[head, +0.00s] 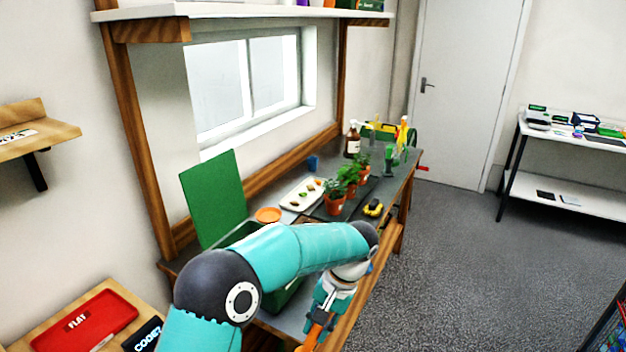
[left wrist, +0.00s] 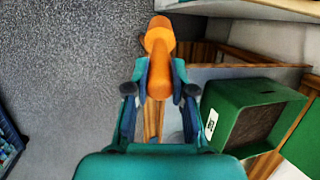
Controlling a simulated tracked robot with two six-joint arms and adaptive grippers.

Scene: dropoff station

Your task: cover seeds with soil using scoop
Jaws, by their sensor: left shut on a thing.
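My left gripper (head: 325,312) is at the front edge of the workbench, low in the head view. It is shut on the orange scoop (head: 311,337), whose handle sits between the fingers. In the left wrist view the scoop (left wrist: 159,45) points away from my gripper (left wrist: 160,92); I cannot see whether it holds soil. The green bin (head: 236,236) is mostly hidden behind my left arm. The left wrist view shows the bin (left wrist: 221,103) to the right of the gripper, with dark soil (left wrist: 250,125) inside. I cannot make out any seeds. My right gripper is out of view.
A green panel (head: 213,197) stands upright behind the bin. On the workbench are an orange saucer (head: 268,214), a white tray (head: 296,201) with small items, potted plants (head: 336,203), a yellow-black object (head: 373,208) and a brown bottle (head: 352,142).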

